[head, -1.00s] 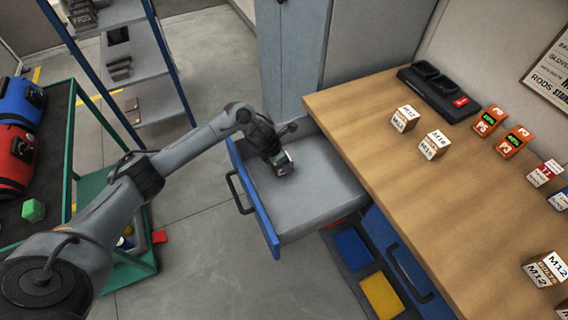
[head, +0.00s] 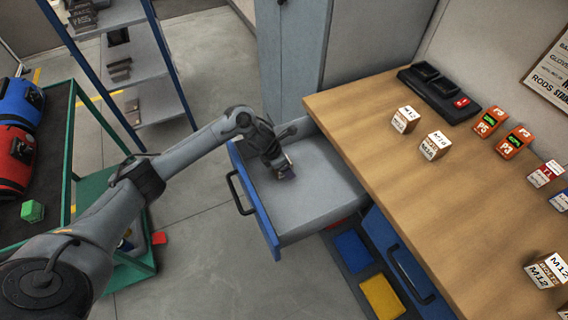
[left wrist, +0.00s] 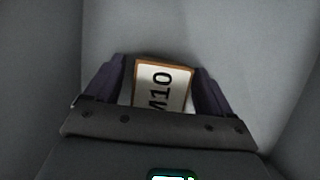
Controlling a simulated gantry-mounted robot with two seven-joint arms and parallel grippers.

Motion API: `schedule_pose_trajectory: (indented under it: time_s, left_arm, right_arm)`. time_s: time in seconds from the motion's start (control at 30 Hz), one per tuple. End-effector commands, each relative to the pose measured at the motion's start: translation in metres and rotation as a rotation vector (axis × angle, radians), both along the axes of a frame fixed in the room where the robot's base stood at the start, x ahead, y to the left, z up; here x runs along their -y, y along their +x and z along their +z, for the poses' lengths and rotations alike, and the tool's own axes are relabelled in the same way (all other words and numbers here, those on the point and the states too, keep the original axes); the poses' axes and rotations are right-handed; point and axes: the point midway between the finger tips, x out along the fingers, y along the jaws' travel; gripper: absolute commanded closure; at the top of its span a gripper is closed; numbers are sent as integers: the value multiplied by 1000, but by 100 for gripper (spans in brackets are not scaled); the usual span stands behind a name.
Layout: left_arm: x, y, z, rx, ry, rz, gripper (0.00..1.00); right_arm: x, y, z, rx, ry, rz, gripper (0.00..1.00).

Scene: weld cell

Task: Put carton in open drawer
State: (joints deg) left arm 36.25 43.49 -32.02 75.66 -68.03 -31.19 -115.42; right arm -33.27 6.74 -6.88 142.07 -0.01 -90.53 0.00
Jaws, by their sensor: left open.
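A small carton (left wrist: 163,85) marked M10, white with brown edges, lies between the dark purple fingers of my left gripper (left wrist: 163,90) in the left wrist view. The fingers stand open on both sides of it, and grey drawer surfaces surround them. In the head view my left gripper (head: 284,173) reaches down inside the open drawer (head: 315,207), near its blue front; the carton is hidden there by the gripper. I cannot tell whether the carton's underside rests fully on the drawer floor. My right gripper is not in view.
The wooden bench (head: 420,195) is to the right, with several other cartons, such as one (head: 435,145), on it. A black charger (head: 438,92) and orange meters stand at its back. Blue and yellow bins (head: 381,297) sit below. The drawer's right part is clear.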

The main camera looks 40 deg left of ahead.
Motion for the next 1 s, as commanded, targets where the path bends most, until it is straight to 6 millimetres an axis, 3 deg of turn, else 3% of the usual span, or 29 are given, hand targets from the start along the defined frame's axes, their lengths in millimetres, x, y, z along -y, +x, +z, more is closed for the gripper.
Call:
schedule_pose_trajectory:
  time_s: [0.17, 0.6, 0.8, 1.0]
  left_arm:
    - [-3, -5, 17, 3, 1, 0, 17]
    - [-15, -31, 88, 2, 2, 0, 17]
    - [-18, -39, 107, 1, 0, -1, 17]
    - [-19, -42, 112, -1, 0, 1, 17]
  right_arm:
    - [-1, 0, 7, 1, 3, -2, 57]
    - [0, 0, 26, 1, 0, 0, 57]
    - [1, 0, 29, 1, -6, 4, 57]
    - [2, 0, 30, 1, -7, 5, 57]
